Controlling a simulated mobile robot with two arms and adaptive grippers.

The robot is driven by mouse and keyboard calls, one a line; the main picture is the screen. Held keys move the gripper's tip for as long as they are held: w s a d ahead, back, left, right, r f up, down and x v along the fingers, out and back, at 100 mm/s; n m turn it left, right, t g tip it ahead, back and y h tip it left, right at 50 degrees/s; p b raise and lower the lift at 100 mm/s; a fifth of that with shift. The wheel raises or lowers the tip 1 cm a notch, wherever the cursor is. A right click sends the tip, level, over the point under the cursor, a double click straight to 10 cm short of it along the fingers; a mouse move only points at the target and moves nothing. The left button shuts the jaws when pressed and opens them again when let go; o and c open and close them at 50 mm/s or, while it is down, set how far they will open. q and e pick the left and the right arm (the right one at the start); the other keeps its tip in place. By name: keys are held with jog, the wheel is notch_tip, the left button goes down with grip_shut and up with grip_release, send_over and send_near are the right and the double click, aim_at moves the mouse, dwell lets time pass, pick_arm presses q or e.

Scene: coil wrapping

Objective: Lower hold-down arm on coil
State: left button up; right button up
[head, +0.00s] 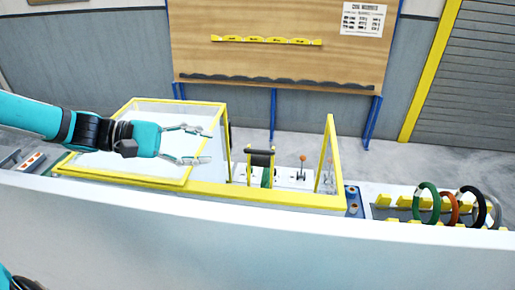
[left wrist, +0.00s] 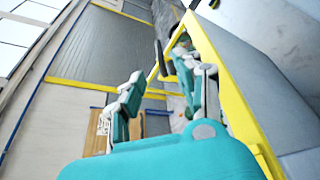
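The wrapping machine has a yellow frame (head: 270,193) with clear guard panels. Inside it, right of my left gripper, stands a short black bar (head: 261,151) on yellow uprights, which looks like the hold-down arm. A green ring-like part below it (head: 266,178) may be the coil; it is small and partly hidden. My left gripper (head: 206,144) is open and empty over the clear left panel, its fingers pointing right toward the bar but apart from it. Its spread fingers also show in the left wrist view (left wrist: 158,68). My right gripper is not in view.
A lever with an orange knob (head: 303,158) stands right of the bar. An upright yellow guard (head: 331,155) rises further right. Green (head: 427,203), orange (head: 451,208) and black (head: 473,206) coils stand on a rack at right. A white surface (head: 250,235) fills the front.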

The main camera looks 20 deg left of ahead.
aim_at(247, 151)
pick_arm(q)
jog(key=x, duration=0.7)
jog(key=shift+w+a+f, duration=0.1)
jog(key=shift+w+f, duration=0.1)
jog(key=b+x, duration=0.1)
jog(key=x, duration=0.2)
jog(key=shift+w+d, duration=0.45)
jog(key=shift+d, duration=0.25)
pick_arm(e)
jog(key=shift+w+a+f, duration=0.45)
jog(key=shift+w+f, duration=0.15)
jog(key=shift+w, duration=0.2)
pick_arm(q)
jog(key=c, duration=0.6)
grip_shut()
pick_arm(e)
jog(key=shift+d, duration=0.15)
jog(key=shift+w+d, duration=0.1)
